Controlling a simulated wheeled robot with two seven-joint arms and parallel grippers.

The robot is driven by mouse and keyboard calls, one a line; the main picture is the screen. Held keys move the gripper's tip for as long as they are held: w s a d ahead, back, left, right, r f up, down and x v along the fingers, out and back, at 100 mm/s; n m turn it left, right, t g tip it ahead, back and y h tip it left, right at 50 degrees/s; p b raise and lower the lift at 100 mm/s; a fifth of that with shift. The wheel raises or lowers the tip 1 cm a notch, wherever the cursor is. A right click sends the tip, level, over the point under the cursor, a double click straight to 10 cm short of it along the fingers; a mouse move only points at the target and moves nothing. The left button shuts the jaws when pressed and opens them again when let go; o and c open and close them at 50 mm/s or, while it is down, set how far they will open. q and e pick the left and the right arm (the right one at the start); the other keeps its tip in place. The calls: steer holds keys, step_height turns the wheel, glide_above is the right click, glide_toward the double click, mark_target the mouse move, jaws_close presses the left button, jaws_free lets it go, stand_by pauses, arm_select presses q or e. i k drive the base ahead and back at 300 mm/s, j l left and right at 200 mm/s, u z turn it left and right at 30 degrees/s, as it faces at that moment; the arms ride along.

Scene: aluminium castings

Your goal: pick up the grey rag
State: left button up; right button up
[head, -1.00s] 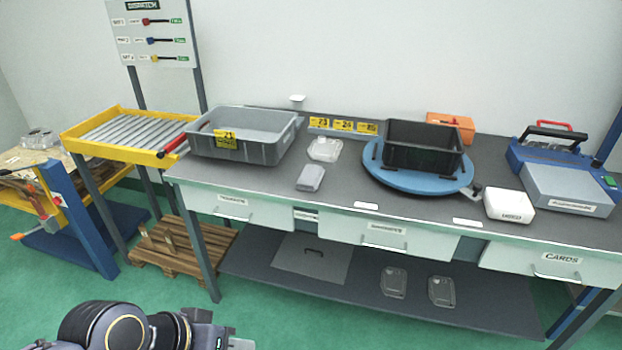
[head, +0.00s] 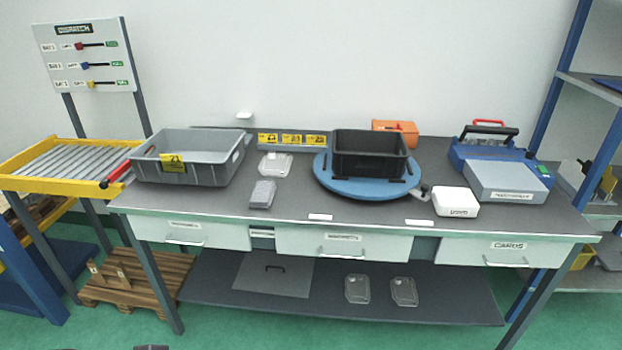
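The grey rag (head: 262,194) is a small folded grey bundle. In the head view it lies on the dark top of the workbench (head: 300,207), near the front edge. It is right of the grey crate and in front of a clear casting-like part. Nothing covers it. Neither of my grippers shows in the head view; only a small dark piece, likely of my arm, shows at the bottom edge.
A grey crate (head: 218,173) stands left of the rag. A black bin (head: 369,167) sits on a blue turntable (head: 345,187) to the right. A clear part (head: 275,164) lies behind the rag. A white box (head: 456,202) and a blue machine (head: 500,170) stand farther right. Drawers (head: 343,244) front the bench.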

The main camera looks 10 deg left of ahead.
mark_target(262, 196)
steer(key=i+j, duration=0.45)
steer(key=i, duration=0.15)
steer(key=i+j, duration=0.4)
steer(key=i, duration=0.2)
steer(key=i+j, duration=0.45)
steer(key=i, duration=0.15)
